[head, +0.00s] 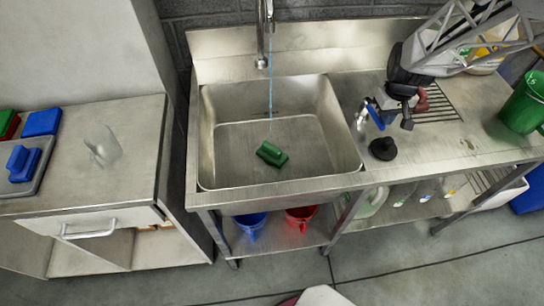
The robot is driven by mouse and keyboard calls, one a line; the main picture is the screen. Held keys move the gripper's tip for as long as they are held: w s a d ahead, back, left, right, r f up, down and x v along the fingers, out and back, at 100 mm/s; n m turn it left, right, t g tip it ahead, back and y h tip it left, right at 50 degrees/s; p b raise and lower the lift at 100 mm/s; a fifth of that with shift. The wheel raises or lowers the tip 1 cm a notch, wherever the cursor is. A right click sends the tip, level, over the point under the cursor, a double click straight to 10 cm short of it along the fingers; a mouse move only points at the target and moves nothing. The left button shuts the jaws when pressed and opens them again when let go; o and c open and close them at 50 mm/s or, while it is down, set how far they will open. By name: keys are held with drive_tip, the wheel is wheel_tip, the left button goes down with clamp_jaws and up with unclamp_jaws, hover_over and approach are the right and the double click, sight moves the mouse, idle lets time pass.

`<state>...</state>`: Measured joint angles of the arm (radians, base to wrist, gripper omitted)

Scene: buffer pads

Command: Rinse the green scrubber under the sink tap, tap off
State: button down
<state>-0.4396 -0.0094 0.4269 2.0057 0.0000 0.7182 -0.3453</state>
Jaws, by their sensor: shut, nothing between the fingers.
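The green scrubber (271,153) lies on the floor of the sink basin (225,165), near its middle. The tap (262,40) stands above the basin, and a thin blue stream of water (270,95) runs down from it. The stream's lower end shows just above the scrubber; I cannot tell whether it strikes it. My gripper (386,117) is shut and empty over the drainboard, right of the basin and well apart from the scrubber. A blue handle-like part (375,117) and a red part (422,100) show close beside it; contact is unclear.
A black round object (383,149) sits on the drainboard near the basin's right rim. Blue (250,222) and red (300,216) buckets are below the sink. A side counter at left holds a clear container (103,148) and blue scrubber (22,162).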

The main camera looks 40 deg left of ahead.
drive_tip(key=shift+s+a, duration=0.15)
drive_tip(key=shift+s, duration=0.1)
wheel_tip(320, 180, up, 7)
idle(0.6)
idle(0.4)
drive_tip(key=s+d+r+m+t, duration=0.1)
drive_tip(key=s+d+r+m, duration=0.1)
drive_tip(key=s+d+r, duration=0.55)
drive_tip(key=s+d+r+m, duration=0.3)
drive_tip(key=s+d, duration=0.1)
drive_tip(key=d, duration=0.6)
drive_tip(key=s+d+r+m, duration=0.1)
drive_tip(key=s+d+m, duration=0.1)
drive_tip(key=s+d, duration=0.3)
drive_tip(key=s+d+r+m+t, duration=0.1)
drive_tip(key=s+d, duration=0.3)
drive_tip(key=s, duration=0.6)
drive_tip(key=shift+d+r+m+t, duration=0.3)
drive_tip(key=shift+d+r+m, duration=0.1)
drive_tip(key=shift+m, duration=0.2)
